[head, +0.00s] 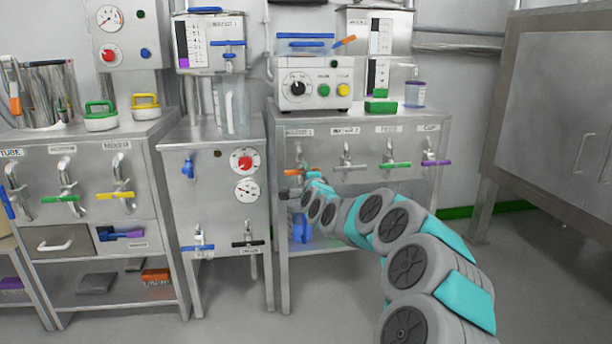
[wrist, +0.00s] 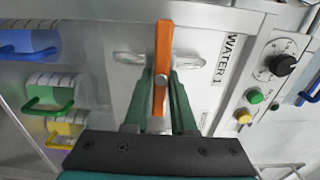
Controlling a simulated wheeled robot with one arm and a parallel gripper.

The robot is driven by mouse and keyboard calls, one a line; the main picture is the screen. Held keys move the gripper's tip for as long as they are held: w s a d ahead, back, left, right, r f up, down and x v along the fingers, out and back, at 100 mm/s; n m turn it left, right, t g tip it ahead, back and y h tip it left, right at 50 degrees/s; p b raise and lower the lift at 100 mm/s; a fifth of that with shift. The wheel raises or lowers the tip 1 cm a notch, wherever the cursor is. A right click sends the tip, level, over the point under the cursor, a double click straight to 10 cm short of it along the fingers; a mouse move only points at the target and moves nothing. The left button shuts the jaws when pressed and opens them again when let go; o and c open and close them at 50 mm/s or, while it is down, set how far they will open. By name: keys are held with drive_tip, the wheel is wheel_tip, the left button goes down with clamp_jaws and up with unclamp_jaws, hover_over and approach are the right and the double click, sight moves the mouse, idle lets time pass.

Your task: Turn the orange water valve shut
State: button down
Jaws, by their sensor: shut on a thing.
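The orange water valve (head: 293,172) is on the front of the right-hand steel cabinet, below its leftmost label. In the wrist view its orange handle (wrist: 163,45) runs up and down the picture, beside a label reading "WATER 1". In the head view the handle lies roughly level. My gripper (wrist: 161,80) is shut on the handle, with one dark green finger on each side. In the head view my gripper (head: 290,188) is small and partly hidden by my arm, just below the handle.
Valves with white (head: 345,167), green (head: 391,165) and purple (head: 436,162) handles stand in a row to the right. A control box with knobs (head: 318,89) sits on the cabinet top. A gauge cabinet (head: 215,215) stands close on the left. Open floor lies in front.

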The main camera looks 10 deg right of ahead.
drive_tip(key=shift+f, duration=0.15)
drive_tip(key=c, duration=0.8)
unclamp_jaws()
drive_tip(key=shift+o, duration=0.2)
drive_tip(key=shift+s, duration=0.1)
drive_tip(key=s, duration=0.7)
drive_tip(key=shift+s, duration=0.3)
